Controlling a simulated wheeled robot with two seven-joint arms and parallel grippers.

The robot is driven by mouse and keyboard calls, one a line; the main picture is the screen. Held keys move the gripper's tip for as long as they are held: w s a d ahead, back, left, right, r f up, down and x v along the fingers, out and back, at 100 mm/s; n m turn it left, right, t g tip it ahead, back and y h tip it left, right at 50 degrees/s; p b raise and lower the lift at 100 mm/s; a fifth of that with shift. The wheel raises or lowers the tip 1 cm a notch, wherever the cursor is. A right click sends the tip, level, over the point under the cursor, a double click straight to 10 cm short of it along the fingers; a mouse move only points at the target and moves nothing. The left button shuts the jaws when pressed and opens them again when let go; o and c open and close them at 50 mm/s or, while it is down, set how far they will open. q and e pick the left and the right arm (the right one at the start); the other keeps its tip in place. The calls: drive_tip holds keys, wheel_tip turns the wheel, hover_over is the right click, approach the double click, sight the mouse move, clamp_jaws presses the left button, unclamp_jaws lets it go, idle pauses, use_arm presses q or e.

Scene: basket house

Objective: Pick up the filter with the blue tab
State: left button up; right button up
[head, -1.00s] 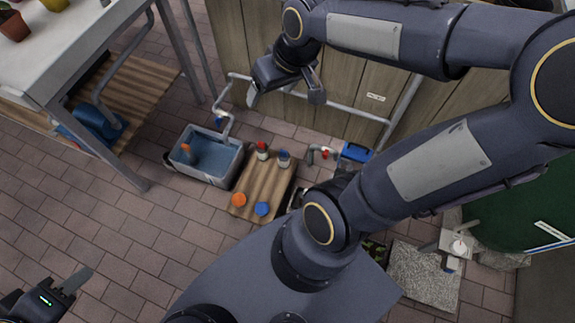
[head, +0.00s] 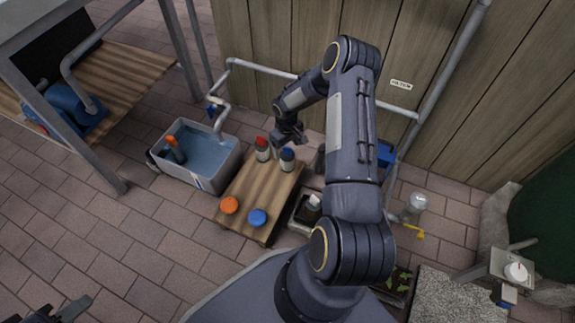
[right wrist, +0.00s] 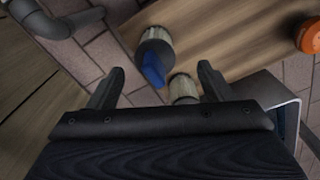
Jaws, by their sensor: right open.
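The filter with the blue tab (head: 287,160) stands upright on the wooden board's far end. In the right wrist view its blue tab and pale body (right wrist: 154,60) show just beyond and between the fingertips. A filter with a red tab (head: 262,150) stands to its left. A second pale filter body (right wrist: 183,88) shows near the right finger in the wrist view, its top hidden by the gripper. My right gripper (head: 288,140) is open and empty, above and just behind the blue-tab filter. My left gripper (head: 70,310) is partly cut off at the bottom left.
The wooden board (head: 245,190) also holds an orange disc (head: 229,204) and a blue disc (head: 257,217). A water-filled grey tub (head: 212,178) is to its left. Grey pipes (head: 265,70) run along the wooden wall behind. A small box (head: 299,222) sits right of the board.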

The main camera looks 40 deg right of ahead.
sight(288, 156)
wheel_tip(288, 156, down, 2)
drive_tip(key=shift+f+b, duration=0.1)
drive_tip(key=shift+b, duration=0.25)
drive_tip(key=f+b, duration=0.2)
drive_tip(key=f, duration=0.1)
drive_tip(key=f+b, duration=0.1)
drive_tip(key=f, duration=0.1)
drive_tip(key=shift+d, duration=0.35)
drive_tip(key=shift+r, duration=0.1)
drive_tip(key=shift+c, duration=0.4)
drive_tip(key=c, duration=1)
